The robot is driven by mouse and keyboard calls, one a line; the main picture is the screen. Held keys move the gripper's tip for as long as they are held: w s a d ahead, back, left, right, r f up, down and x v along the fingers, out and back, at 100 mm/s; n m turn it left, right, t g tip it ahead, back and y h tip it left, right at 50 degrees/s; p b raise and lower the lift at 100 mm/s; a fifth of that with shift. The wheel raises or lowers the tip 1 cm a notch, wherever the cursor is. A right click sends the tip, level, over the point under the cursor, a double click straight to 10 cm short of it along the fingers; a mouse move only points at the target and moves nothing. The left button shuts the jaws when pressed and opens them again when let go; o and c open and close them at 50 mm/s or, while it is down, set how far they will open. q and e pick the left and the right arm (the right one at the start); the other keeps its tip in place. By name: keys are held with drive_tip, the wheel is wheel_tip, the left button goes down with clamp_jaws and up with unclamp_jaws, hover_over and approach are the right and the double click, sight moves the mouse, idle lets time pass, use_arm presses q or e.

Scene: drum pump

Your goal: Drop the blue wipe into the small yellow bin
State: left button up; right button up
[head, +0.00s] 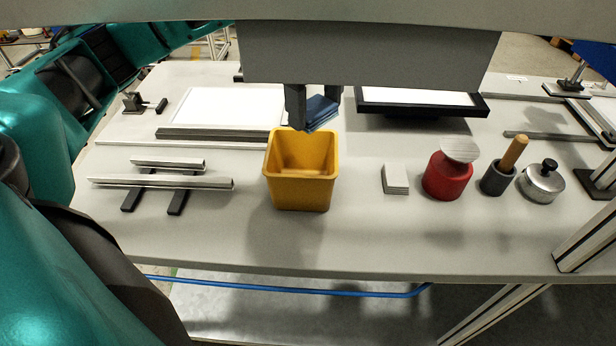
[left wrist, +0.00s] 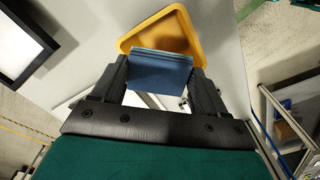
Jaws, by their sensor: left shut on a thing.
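The small yellow bin (head: 300,185) stands open and empty-looking on the grey table, left of the middle in the head view. My left gripper (head: 314,113) is shut on the blue wipe (head: 320,111), a folded dark blue pad, just above the bin's back rim. In the left wrist view the wipe (left wrist: 160,70) sits between the two fingers and covers part of the bin (left wrist: 172,28). The wipe appears apart from the rim. My right gripper does not show in either view.
Right of the bin are a stack of white cards (head: 395,178), a red can (head: 446,178), a wooden-handled tool in a dark cup (head: 497,180) and a metal pot (head: 541,182). Metal profiles (head: 162,182) lie left. A black-framed tray (head: 420,104) is behind.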

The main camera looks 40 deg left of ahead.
use_arm(q)
drive_tip(key=shift+s+a+f+b, duration=0.15)
drive_tip(key=shift+f+b, duration=0.15)
drive_tip(key=shift+f, duration=0.95)
drive_tip(key=o, duration=1)
drive_tip(key=shift+o, duration=0.2)
drive_tip(key=shift+r, duration=0.15)
wheel_tip(320, 180, up, 7)
drive_tip(key=shift+r, duration=0.15)
